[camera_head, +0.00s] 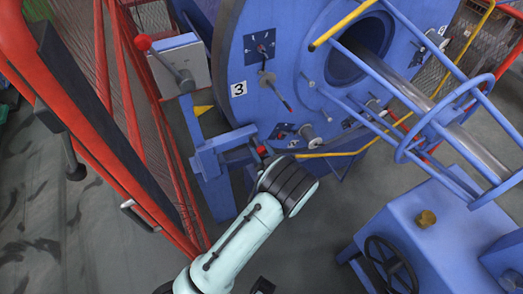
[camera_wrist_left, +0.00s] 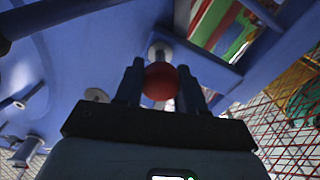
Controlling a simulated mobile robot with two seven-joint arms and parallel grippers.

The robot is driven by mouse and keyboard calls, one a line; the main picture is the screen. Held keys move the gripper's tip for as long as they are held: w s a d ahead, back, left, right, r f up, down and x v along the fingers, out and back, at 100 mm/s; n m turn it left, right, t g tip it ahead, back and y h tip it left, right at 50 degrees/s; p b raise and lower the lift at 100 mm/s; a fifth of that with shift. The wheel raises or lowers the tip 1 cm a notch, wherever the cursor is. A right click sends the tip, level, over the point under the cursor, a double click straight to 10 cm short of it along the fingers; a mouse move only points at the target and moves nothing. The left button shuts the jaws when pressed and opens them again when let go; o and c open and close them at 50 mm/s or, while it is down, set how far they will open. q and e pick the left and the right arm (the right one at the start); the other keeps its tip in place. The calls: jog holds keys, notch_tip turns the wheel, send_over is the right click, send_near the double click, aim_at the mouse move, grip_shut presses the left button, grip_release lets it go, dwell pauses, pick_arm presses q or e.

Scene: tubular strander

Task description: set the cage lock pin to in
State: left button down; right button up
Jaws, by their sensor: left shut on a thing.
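The lock pin shows as a red ball knob (camera_head: 262,150) at the blue bracket (camera_head: 226,146) beside the big blue disc. In the left wrist view the red knob (camera_wrist_left: 160,82) sits between my two dark fingers, with a pale round metal part behind it. My left gripper (camera_head: 265,160) is shut on this knob; in the left wrist view its fingers (camera_wrist_left: 160,85) stand on either side of the knob. The pin's shaft is mostly hidden, so I cannot tell how deep it sits. My right gripper is not in view.
A lever with a red ball (camera_head: 142,43) stands by a grey box (camera_head: 180,66) at upper left. The big blue disc (camera_head: 290,60) carries a "3" plate (camera_head: 238,89). Red fencing (camera_head: 135,110) is close on the left. A blue housing (camera_head: 425,250) with a black handwheel (camera_head: 392,265) stands at lower right.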

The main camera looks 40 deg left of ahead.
pick_arm(q)
jog(key=x, duration=0.3)
jog(key=shift+a+r+b, duration=0.1)
jog(key=shift+a+b, duration=0.05)
jog(key=shift+b, duration=0.25)
jog(key=c, duration=0.7)
grip_release()
jog(key=shift+w, duration=0.15)
jog(key=shift+o, duration=0.2)
jog(key=v, duration=1.3)
jog(key=shift+b, duration=0.4)
